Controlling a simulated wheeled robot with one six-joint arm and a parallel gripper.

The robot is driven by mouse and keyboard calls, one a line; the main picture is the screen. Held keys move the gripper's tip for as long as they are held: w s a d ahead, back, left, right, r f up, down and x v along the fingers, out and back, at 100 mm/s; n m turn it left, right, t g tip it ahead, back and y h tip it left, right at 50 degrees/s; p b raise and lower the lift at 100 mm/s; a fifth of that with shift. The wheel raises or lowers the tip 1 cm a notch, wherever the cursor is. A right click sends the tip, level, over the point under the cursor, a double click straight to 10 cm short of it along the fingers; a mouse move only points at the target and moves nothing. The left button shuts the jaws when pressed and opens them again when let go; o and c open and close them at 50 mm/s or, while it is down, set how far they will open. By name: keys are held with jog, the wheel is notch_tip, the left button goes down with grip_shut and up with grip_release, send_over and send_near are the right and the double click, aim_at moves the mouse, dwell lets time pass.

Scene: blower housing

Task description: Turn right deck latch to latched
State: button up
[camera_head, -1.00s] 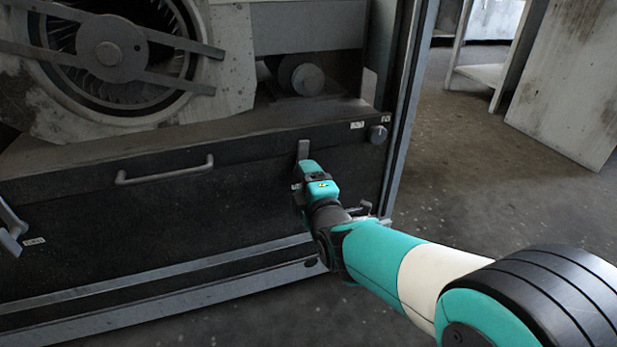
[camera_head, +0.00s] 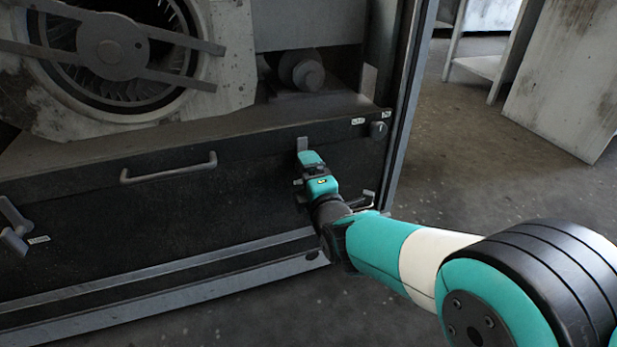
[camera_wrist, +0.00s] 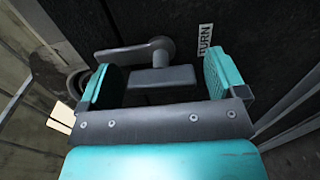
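The right deck latch (camera_wrist: 160,78) is a grey lever with a round pivot and a block-shaped grip on the dark front panel. In the wrist view its arm runs left from the pivot, beside a white TURN label (camera_wrist: 205,39). In the head view a grey upright tab (camera_head: 302,144) shows just above my gripper (camera_head: 311,160), which hides most of the latch there. In the wrist view my gripper's teal fingers (camera_wrist: 163,82) are apart. The latch's grip lies between them, with a gap on each side.
A bar handle (camera_head: 168,172) sits left on the panel, with another latch (camera_head: 14,230) at the far left. A small knob (camera_head: 378,130) is at the upper right, beside the frame post (camera_head: 405,100). The blower wheel (camera_head: 110,50) is above.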

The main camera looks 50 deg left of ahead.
jog(key=b+v, duration=0.1)
jog(key=v, duration=1.6)
jog(key=shift+d+b, duration=0.25)
jog(key=shift+b, duration=0.1)
